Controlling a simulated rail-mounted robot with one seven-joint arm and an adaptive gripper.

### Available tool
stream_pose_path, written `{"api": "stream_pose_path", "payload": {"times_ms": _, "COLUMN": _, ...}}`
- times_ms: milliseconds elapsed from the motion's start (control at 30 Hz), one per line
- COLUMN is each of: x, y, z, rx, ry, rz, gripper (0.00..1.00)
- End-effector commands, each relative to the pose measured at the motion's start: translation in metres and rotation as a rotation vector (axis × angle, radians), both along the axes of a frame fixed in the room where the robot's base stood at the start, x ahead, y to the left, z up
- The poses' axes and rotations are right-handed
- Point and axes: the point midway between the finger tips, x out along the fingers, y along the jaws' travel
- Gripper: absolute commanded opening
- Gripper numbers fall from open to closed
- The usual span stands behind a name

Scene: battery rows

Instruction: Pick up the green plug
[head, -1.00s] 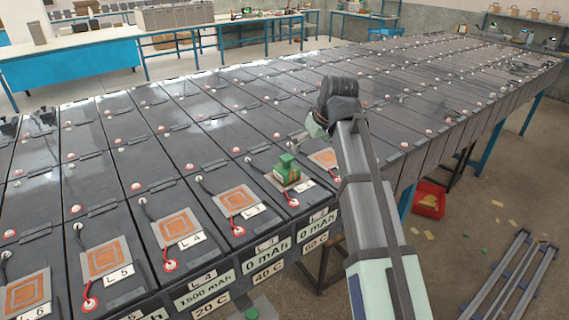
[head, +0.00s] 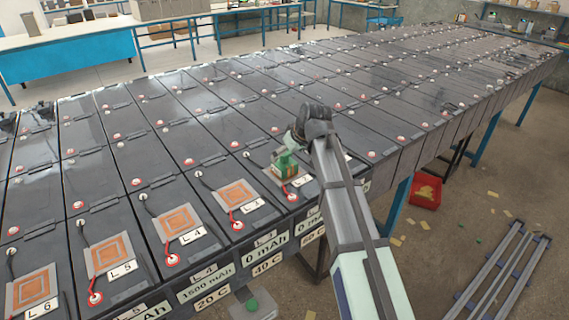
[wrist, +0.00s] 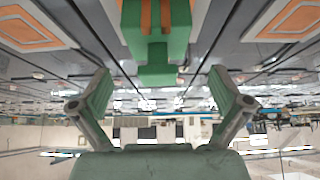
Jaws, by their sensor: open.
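The green plug (head: 285,164) stands upright on a pad on top of a black battery near the front edge of the rows, with orange marks on its sides. In the wrist view the plug (wrist: 157,50) is at the top middle, just ahead of and between my fingers. My gripper (wrist: 164,92) is open and empty, with green fingertips apart on either side of the plug's narrow end. In the head view my arm comes from the lower right, and its wrist is just above and right of the plug. The fingers are mostly hidden there behind the wrist.
Orange square pads (head: 235,193) with red and black wires lie on the neighbouring batteries. Battery rows (head: 330,115) fill the table. A red bin (head: 426,191) and metal rails (head: 503,270) are on the floor at right. A second green piece (head: 252,305) sits at the bottom edge.

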Motion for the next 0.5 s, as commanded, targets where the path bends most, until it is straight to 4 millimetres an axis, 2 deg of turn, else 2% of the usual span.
{"api": "stream_pose_path", "payload": {"times_ms": 267, "x": 0.006, "y": 0.004, "z": -0.01, "rx": -0.001, "ry": 0.002, "rz": 0.0, "gripper": 1.0}}
{"api": "stream_pose_path", "payload": {"times_ms": 500, "x": 0.019, "y": 0.013, "z": -0.031, "rx": -0.001, "ry": 0.002, "rz": 0.001, "gripper": 1.0}}
